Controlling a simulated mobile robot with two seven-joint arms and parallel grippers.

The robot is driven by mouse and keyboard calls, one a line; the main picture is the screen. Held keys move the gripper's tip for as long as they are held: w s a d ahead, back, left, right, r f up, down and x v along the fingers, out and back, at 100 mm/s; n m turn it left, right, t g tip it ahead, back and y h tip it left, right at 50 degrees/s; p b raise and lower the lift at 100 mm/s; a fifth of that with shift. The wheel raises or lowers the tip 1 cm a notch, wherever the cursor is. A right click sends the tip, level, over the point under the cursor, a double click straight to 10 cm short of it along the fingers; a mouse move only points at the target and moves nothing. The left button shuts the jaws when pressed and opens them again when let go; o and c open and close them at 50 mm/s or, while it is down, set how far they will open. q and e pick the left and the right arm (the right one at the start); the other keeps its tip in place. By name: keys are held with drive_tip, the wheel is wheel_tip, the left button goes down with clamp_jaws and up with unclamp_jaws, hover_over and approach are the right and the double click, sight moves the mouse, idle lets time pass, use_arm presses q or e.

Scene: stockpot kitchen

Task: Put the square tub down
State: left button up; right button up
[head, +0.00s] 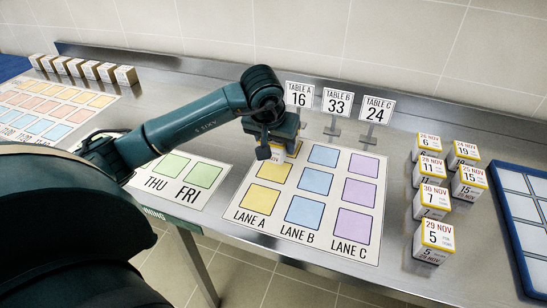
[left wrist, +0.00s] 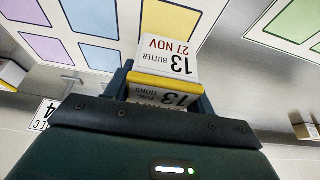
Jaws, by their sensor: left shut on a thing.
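My left gripper (head: 272,150) is shut on the square tub, over the far end of the LANE A column. In the left wrist view the tub (left wrist: 163,65) has a white label reading 13, BUTTER, 27 NOV and a yellow band. In the head view the gripper hides most of the tub. I cannot tell whether the tub touches the lane mat (head: 332,228). The mat has yellow squares in LANE A, blue in LANE B and purple in LANE C. Two yellow squares show bare; the far one is covered. My right gripper is not in view.
Table signs stand behind the mat: 16 (head: 299,94), 33 (head: 337,102) and 24 (head: 374,109). Several dated tubs (head: 437,236) stand to its right, beside a blue tray (head: 505,215). A THU/FRI mat (head: 175,194) lies left. LANE B and LANE C are clear.

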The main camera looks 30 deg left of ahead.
sight(275, 169)
use_arm(q)
wheel_tip(275, 169, down, 5)
drive_tip(key=shift+r, duration=0.15)
drive_tip(key=shift+f, duration=0.2)
drive_tip(key=o, duration=1.1)
drive_tip(key=shift+c, duration=0.2)
